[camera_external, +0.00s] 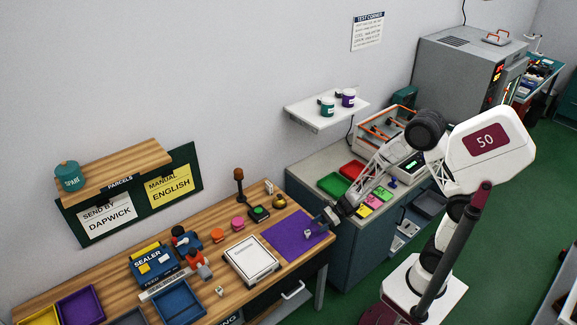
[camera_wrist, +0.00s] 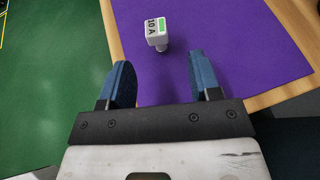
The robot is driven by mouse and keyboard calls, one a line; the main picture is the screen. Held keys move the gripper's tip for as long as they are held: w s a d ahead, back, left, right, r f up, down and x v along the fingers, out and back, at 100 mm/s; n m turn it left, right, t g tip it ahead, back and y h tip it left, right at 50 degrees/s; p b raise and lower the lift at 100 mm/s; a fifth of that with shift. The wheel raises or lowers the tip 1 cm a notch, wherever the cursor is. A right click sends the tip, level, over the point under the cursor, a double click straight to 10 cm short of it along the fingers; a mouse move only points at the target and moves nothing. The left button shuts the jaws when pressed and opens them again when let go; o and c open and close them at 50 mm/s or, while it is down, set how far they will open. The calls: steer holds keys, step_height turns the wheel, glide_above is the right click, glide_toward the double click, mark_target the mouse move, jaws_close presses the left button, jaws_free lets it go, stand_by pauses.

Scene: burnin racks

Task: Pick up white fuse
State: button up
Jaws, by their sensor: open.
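The white fuse (camera_wrist: 157,29) lies on the purple mat (camera_wrist: 222,30) in the wrist view. It has a green patch and a dark marking that reads like "10 A", with a small grey end toward me. My gripper (camera_wrist: 158,75) is open, with its two blue fingers apart and nothing between them. The fuse is just beyond the fingertips, roughly centred between them. In the external view my gripper (camera_external: 328,216) is over the right part of the purple mat (camera_external: 290,237), and the small pale fuse (camera_external: 307,233) shows close to its left.
A white framed board (camera_external: 251,261) lies left of the mat on the wooden bench. A green-and-black button (camera_external: 259,212), a pink disc (camera_external: 252,223) and a brass-coloured item (camera_external: 279,201) stand behind. A grey cabinet (camera_external: 330,232) with coloured trays adjoins on the right. The mat around the fuse is clear.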

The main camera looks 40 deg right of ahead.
mark_target(307, 233)
steer(key=shift+x, duration=1.3)
steer(key=shift+a, duration=0.15)
steer(key=shift+x, duration=2.5)
steer(key=shift+s, duration=0.15)
steer(key=c, duration=1)
